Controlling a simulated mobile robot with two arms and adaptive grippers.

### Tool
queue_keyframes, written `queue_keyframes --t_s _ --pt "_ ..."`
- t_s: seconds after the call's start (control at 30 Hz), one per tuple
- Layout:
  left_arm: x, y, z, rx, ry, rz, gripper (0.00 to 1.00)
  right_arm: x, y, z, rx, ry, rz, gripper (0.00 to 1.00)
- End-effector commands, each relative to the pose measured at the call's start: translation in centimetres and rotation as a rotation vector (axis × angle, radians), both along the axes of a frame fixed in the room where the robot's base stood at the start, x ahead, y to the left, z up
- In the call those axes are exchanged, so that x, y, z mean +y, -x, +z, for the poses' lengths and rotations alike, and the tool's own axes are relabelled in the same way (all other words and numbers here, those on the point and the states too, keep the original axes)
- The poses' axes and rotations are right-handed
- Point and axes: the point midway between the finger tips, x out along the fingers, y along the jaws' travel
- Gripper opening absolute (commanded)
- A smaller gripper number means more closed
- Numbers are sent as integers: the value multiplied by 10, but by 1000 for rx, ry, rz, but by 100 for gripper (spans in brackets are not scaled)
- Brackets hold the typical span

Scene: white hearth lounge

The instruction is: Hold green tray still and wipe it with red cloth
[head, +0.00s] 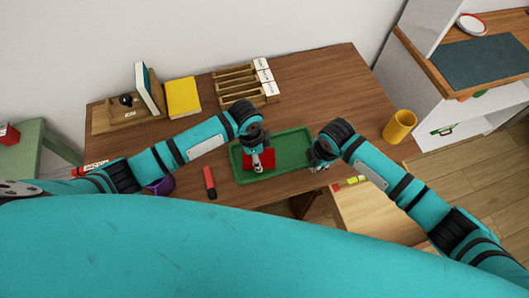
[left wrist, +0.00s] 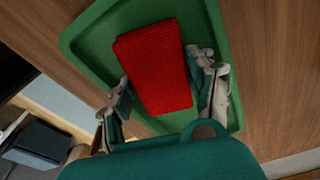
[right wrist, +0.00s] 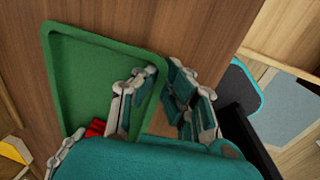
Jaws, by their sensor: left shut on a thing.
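The green tray (head: 293,146) lies flat on the wooden table. The folded red cloth (left wrist: 155,65) lies on the tray's left part, and it also shows in the head view (head: 268,158). My left gripper (head: 257,164) is shut on the cloth, with one finger at each side of it in the left wrist view. My right gripper (right wrist: 162,85) is at the tray's right end. One finger is over the inside of the tray and the other is outside the rim. I cannot tell whether they press on the rim.
A red-and-dark object (head: 210,182) and a purple bowl (head: 160,186) are left of the tray. A wooden rack (head: 245,84), a yellow book (head: 183,97) and a book stand (head: 128,113) are behind. A yellow cup (head: 399,126) stands to the right. The table between the rack and cup is clear.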

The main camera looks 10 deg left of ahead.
Motion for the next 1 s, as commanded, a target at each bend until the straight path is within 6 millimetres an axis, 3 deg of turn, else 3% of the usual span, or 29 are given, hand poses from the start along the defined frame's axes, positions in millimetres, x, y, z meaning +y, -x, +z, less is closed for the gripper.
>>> queue_keyframes --t_s 0.23,0.73,1.0 --pt "6 5 -3 9 -9 0 32 -1 -2 1 -4 2 -3 0" --pt "-26 -14 0 2 -1 0 32 1 -1 1 -2 -2 1 0" --pt "-33 -19 2 1 -2 0 32 1 0 0 -2 -1 1 0"
